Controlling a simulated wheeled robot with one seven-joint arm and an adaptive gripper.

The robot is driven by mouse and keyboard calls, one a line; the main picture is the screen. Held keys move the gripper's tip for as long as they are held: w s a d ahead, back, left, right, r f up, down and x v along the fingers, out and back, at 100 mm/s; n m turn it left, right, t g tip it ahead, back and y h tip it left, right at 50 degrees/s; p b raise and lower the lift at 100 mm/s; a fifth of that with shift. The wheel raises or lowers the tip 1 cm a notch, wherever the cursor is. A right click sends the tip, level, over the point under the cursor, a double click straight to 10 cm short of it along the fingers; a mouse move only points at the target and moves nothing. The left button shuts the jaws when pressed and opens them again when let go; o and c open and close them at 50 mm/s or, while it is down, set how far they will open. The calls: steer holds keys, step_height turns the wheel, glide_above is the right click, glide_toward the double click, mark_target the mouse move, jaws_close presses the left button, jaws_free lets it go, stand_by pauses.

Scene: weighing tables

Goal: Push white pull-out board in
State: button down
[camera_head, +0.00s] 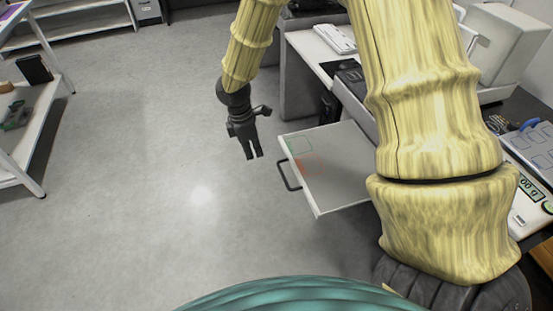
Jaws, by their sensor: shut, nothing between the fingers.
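The white pull-out board (345,185) sticks out to the left from under the table on the right. Its top is flat and grey-white, with faint green and red outlines near its outer end. A dark loop handle (287,174) is fixed to its left front edge. My gripper (252,157) points downward to the left of the board, a little apart from the handle in the picture. Its fingers are shut and empty. My arm hides the board's right part and where it meets the table.
A table on the right carries a keyboard (336,38), a scale with a green display (528,187) and a large pale machine (502,45). White shelving (40,112) stands at the far left. The grey floor (150,180) left of the board is clear.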

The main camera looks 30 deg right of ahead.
step_height(320, 180, up, 3)
steer(key=w+d+n+h+b, duration=0.1)
steer(key=w+d, duration=0.2)
steer(key=s+d+f, duration=0.1)
steer(key=d+f, duration=0.5)
steer(key=f, duration=0.3)
steer(key=shift+s, duration=0.3)
steer(key=shift+d, duration=0.15)
